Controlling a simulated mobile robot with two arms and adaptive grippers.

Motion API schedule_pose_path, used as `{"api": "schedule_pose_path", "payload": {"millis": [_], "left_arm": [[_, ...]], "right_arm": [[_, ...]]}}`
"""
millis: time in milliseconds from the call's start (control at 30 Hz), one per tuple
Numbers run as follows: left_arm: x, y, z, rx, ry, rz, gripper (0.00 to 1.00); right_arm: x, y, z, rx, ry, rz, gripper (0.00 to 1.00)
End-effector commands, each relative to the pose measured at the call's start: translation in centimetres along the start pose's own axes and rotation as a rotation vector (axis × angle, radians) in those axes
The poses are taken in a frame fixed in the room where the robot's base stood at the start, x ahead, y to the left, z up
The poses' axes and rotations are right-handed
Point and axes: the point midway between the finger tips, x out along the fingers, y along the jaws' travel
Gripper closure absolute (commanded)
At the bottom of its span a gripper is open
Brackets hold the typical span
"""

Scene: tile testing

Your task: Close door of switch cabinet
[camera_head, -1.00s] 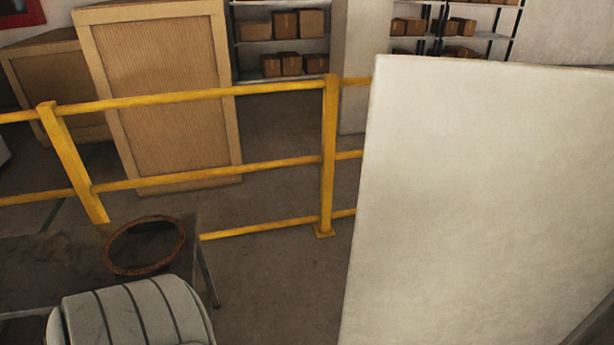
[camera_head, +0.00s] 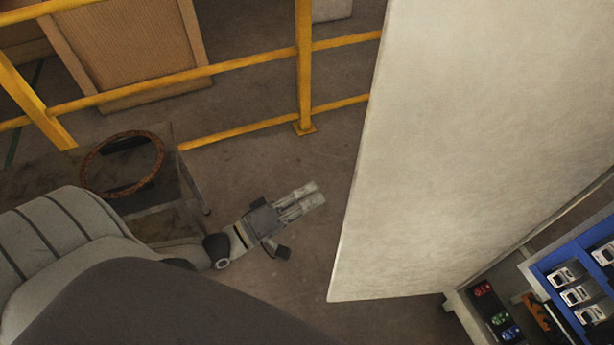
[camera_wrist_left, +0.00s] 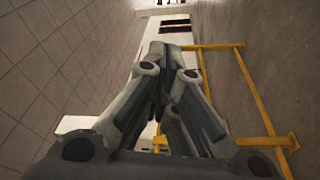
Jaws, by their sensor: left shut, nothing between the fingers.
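The switch cabinet door (camera_head: 450,130) is a large pale panel on the right of the head view, standing swung open. The switch cabinet (camera_head: 540,310) shows in part at the lower right, with coloured buttons and blue-framed switches inside. My left gripper (camera_head: 312,193) is left of the door's free edge, apart from it, with its fingers together and pointing toward the door. It holds nothing. In the left wrist view the fingers (camera_wrist_left: 165,75) converge, with no object between them. My right gripper is not in view.
A yellow railing (camera_head: 240,130) runs behind the door and my left arm. A small table (camera_head: 165,200) with a rusty ring (camera_head: 122,163) on it stands at the left. A wooden crate (camera_head: 125,45) is beyond the railing. Bare floor lies between table and door.

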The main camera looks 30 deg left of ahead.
Motion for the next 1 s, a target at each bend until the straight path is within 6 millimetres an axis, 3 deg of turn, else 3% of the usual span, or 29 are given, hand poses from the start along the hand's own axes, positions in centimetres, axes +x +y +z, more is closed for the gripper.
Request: {"api": "schedule_pose_path", "payload": {"millis": [467,700,1000], "left_arm": [[8.0,0.1,0.1,0.002,0.000,0.001,1.00],[6.5,0.0,3.2,0.002,0.000,-0.002,1.00],[6.3,-0.1,3.8,0.004,0.000,-0.002,1.00]], "right_arm": [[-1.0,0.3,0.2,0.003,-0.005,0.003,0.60],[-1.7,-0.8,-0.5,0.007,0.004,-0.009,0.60],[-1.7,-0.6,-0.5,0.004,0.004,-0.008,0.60]]}}
